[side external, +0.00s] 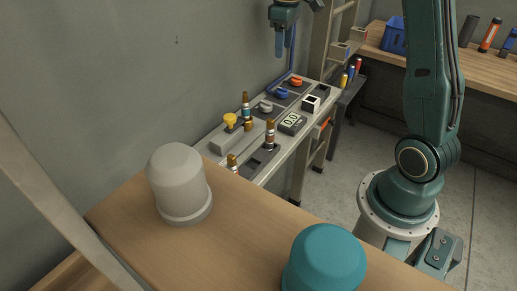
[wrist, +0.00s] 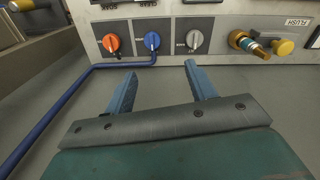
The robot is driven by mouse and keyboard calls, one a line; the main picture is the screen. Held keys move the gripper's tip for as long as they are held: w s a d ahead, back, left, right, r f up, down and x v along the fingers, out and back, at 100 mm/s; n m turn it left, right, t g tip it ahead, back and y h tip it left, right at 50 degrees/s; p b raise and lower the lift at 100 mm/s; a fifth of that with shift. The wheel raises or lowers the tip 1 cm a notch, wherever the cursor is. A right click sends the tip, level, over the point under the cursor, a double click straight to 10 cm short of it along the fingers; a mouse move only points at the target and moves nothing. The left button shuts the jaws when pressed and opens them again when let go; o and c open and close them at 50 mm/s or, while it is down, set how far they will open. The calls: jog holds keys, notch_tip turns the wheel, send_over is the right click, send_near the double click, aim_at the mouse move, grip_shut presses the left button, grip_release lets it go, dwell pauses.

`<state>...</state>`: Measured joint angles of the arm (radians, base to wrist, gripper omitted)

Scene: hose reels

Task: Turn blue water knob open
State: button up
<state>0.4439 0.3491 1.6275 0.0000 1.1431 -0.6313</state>
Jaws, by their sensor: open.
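The blue water knob (wrist: 152,41) is on the panel at the top of the wrist view, between an orange knob (wrist: 111,43) on its left and a grey knob (wrist: 194,39) on its right. In the side external view the blue knob (side external: 281,93) shows small on the long panel. My gripper (wrist: 160,70) is open and empty, its two blue fingers reaching toward the panel, apart from the knob. In the side external view my gripper (side external: 279,55) hangs above the panel's far end, over the knobs.
A blue hose (wrist: 74,92) runs below the knobs. A yellow knob (side external: 230,120), brass fittings (side external: 270,135) and a digital meter (side external: 292,123) stand along the panel. A grey reel cover (side external: 177,180) and a teal one (side external: 326,262) sit on the wooden table in front.

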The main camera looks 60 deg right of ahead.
aim_at(281, 92)
jog(key=shift+w+d+f, duration=0.35)
jog(key=shift+d+f, duration=0.25)
jog(key=shift+d, duration=0.1)
jog(key=shift+f, duration=0.2)
notch_tip(281, 92, down, 13)
jog(key=shift+f, duration=0.2)
dwell(0.3)
jog(key=c, duration=1)
jog(key=shift+a, duration=0.1)
